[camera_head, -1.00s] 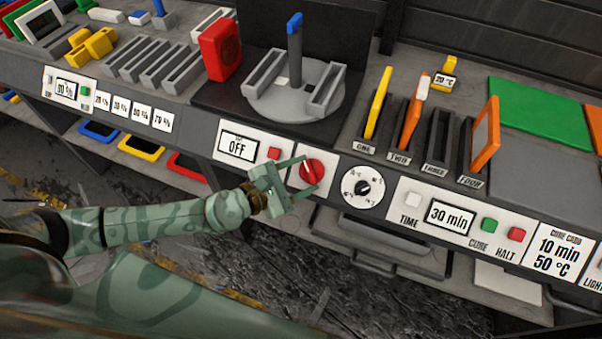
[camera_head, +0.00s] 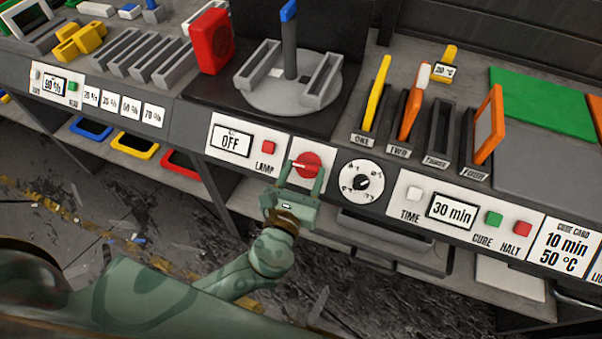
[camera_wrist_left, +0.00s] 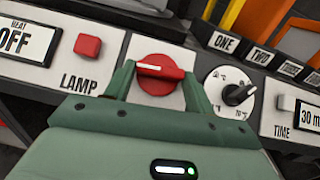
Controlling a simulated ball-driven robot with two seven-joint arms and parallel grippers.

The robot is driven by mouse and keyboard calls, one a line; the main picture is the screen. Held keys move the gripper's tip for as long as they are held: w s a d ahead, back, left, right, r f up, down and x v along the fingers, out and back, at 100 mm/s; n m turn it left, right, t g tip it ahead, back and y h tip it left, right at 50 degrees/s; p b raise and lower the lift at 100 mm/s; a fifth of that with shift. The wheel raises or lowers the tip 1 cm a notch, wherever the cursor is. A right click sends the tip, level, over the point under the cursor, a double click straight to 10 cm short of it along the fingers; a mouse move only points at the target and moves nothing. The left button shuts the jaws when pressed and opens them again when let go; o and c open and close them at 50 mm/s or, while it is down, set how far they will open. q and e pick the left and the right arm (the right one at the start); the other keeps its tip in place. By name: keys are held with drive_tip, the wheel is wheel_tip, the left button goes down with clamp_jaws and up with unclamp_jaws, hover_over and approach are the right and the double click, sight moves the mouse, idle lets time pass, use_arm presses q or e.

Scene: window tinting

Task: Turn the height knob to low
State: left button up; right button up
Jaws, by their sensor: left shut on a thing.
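A round red knob (camera_head: 306,165) with a white pointer bar sits on a white plate on the front panel. The pointer lies nearly level, toward the left, in the left wrist view (camera_wrist_left: 160,72). Any label on this plate is hidden or unreadable, so I cannot read "height" or "low". My left gripper (camera_head: 303,176) comes from below, with one finger on each side of the knob. It is shut on the red knob; its fingers also show in the left wrist view (camera_wrist_left: 158,85). My right gripper is not in view.
A red lamp button (camera_head: 268,147) and an OFF display (camera_head: 231,141) are left of the knob. A white dial with a black knob (camera_head: 361,183) is close on the right. A grey turntable (camera_head: 290,90) stands on the bench above.

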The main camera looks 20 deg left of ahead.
use_arm(q)
drive_tip(key=shift+w+d+r+n+g+y, duration=0.1)
drive_tip(key=shift+n+g+y, duration=0.1)
drive_tip(key=shift+n+y, duration=0.85)
drive_tip(key=shift+d+r+n+g+y, duration=0.1)
drive_tip(key=shift+n+g+y, duration=0.1)
drive_tip(key=shift+n+y, duration=0.8)
drive_tip(key=shift+n, duration=0.55)
drive_tip(key=o, duration=0.8)
drive_tip(key=shift+o, duration=0.9)
